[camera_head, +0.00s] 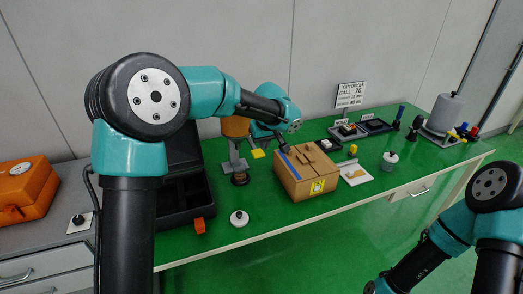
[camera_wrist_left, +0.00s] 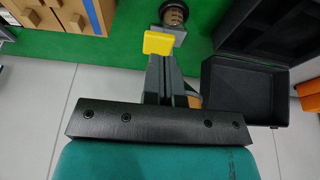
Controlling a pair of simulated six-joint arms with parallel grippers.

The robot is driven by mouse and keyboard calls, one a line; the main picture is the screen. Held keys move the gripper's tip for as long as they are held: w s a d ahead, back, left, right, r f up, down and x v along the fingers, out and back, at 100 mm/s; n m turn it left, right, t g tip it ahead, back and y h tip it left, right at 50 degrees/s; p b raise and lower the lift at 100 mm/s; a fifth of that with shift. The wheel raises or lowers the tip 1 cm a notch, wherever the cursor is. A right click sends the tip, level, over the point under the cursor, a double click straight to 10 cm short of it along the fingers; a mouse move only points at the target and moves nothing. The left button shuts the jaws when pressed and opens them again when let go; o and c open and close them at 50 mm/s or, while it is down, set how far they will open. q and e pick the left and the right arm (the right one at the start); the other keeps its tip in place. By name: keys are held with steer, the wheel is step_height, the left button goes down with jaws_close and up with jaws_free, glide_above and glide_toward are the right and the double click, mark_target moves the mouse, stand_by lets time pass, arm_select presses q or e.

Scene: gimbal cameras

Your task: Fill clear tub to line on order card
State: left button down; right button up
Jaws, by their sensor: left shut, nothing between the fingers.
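The order card (camera_head: 351,95) stands upright at the back of the green bench; its lines read roughly "BALL 76" and "40 ml", and the small print is hard to read. A small clear tub (camera_head: 389,163) with a pale, dark-knobbed top appears to stand right of the cardboard box. An orange-topped dispenser (camera_head: 235,126) with a yellow paddle (camera_head: 258,153) stands left of the box; the paddle also shows in the left wrist view (camera_wrist_left: 158,43). My left gripper (camera_wrist_left: 167,72) is shut and empty, close to the paddle; contact is unclear. My right gripper is not visible.
A cardboard box (camera_head: 304,176) with a blue strip stands mid-bench. An open black case (camera_head: 178,205) is at left, with an orange case (camera_head: 25,190) beyond. A white knobbed disc (camera_head: 239,218) lies near the front edge. A grey tank (camera_head: 444,114) stands far right.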

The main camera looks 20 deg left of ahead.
arm_select(q)
steer(key=shift+s+d+v, duration=0.15)
steer(key=shift+s+v, duration=0.05)
steer(key=shift+v, duration=0.9)
steer(key=shift+s+d+v, duration=0.1)
steer(key=shift+s+v, duration=0.1)
steer(key=shift+v, duration=0.9)
steer(key=shift+w+f, duration=0.1)
step_height(320, 180, up, 5)
glide_above(259, 153)
steer(key=s+d, duration=0.2)
steer(key=s, duration=0.1)
steer(key=shift+w, duration=0.15)
steer(key=shift+f, duration=0.1)
steer(key=x, duration=1.3)
steer(key=shift+s+d+f, duration=0.2)
steer(key=shift+s+d, duration=0.15)
steer(key=shift+s, duration=0.05)
steer(key=shift+f, duration=0.35)
steer(key=shift+f, duration=0.1)
